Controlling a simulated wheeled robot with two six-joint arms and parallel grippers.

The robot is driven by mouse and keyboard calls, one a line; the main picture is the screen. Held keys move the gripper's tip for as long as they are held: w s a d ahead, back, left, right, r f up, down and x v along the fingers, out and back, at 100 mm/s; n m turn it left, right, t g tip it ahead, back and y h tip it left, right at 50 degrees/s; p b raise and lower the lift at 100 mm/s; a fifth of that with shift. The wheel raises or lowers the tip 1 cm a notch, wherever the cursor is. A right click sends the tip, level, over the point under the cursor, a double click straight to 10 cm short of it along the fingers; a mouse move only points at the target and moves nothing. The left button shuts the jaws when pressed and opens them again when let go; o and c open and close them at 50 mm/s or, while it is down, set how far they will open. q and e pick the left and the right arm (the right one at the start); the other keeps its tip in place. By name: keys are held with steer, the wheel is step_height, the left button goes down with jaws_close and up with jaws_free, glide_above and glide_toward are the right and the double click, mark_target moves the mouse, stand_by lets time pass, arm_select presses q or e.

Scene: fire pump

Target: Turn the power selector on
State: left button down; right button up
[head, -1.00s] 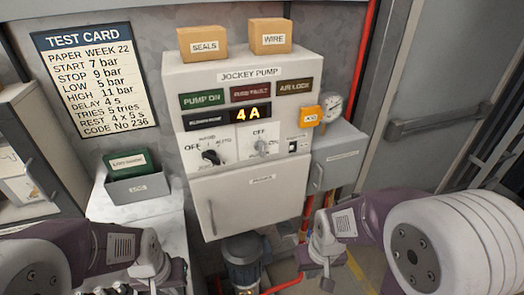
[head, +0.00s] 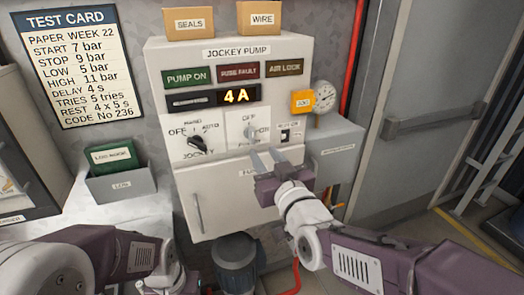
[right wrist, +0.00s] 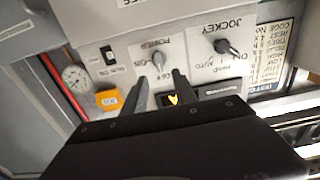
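The power selector (head: 250,132) is a small grey knob on a white plate on the jockey pump panel (head: 160,60). OFF is printed above it. Its exact pointing is hard to tell. My right gripper (head: 264,154) is just below and in front of it, fingers apart and empty, pointing at the panel. In the right wrist view, which is upside down, the power selector (right wrist: 158,60) shows just beyond and between the fingertips (right wrist: 160,80), and I see no contact. My left gripper (head: 165,275) is low at the bottom edge, its fingers not clearly seen.
The black jockey selector (head: 197,142) is left of the power selector, and a small switch (head: 286,134) is right of it. A yellow box (head: 302,101) and a gauge (head: 323,97) are at the panel's right. A lower cabinet door with a handle (head: 198,214) is below.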

mark_target(253, 136)
steer(key=p+x, duration=0.2)
steer(key=x, duration=0.6)
steer(key=shift+w, duration=0.3)
steer(key=shift+w+a, duration=0.25)
steer(key=shift+w, duration=0.2)
steer(key=shift+s+d, duration=0.1)
jaws_close()
